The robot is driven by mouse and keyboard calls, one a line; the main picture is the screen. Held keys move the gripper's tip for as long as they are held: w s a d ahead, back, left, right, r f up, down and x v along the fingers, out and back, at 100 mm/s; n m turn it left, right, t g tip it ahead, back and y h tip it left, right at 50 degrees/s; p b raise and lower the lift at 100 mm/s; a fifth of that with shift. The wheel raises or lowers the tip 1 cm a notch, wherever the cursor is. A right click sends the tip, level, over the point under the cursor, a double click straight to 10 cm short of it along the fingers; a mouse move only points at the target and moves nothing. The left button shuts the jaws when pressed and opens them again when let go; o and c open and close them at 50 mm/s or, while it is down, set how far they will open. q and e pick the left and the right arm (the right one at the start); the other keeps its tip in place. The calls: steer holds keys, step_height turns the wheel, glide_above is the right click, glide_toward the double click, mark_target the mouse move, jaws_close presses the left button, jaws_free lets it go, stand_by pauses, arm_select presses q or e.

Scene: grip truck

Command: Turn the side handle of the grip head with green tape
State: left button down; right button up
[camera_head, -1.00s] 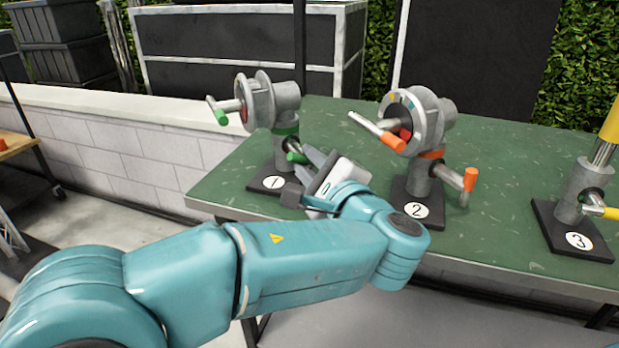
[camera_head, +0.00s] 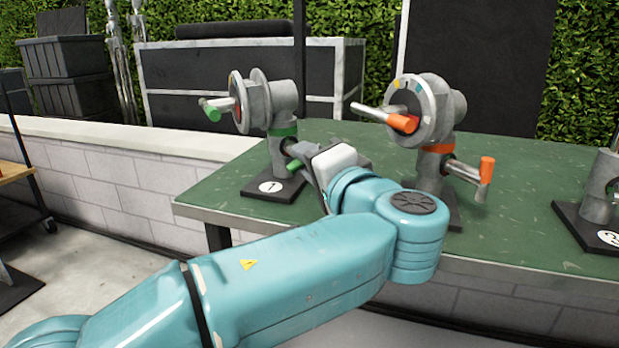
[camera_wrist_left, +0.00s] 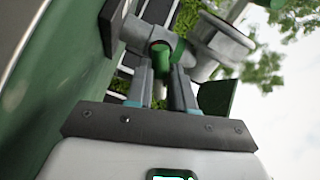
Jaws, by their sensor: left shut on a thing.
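The grip head with green tape (camera_head: 266,105) stands on the base marked 1, at the left of the green table. Its green tape (camera_head: 283,132) is around the post top. Its side handle with a green grip (camera_head: 293,165) sticks out just below the tape. My left gripper (camera_head: 303,160) is at this side handle, and its fingers partly hide it. In the left wrist view the green grip (camera_wrist_left: 160,53) shows between the fingertips of my left gripper (camera_wrist_left: 164,72), which is shut on the handle. My right gripper is not in view.
A second grip head with orange tape (camera_head: 425,105) stands close to the right of my left wrist. A third base (camera_head: 602,238) is at the right picture edge. The green table (camera_head: 520,220) is clear between them. A low white wall (camera_head: 130,180) runs behind at the left.

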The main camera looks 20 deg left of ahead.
arm_select(q)
steer(key=n+b, duration=0.2)
steer(key=shift+f+n, duration=0.2)
steer(key=shift+n, duration=0.2)
steer(key=shift+r+n, duration=0.1)
steer(key=shift+n, duration=0.3)
steer(key=shift+r+n, duration=0.1)
steer(key=shift+n, duration=1.9)
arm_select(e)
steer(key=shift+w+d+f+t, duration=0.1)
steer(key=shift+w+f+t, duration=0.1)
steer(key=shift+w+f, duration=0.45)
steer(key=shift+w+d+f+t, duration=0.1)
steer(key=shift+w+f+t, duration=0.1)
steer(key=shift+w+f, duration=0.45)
arm_select(q)
steer(key=shift+n, duration=0.3)
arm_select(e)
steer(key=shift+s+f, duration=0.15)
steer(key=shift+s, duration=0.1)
arm_select(q)
steer(key=c, duration=1)
jaws_free()
steer(key=shift+o, duration=0.2)
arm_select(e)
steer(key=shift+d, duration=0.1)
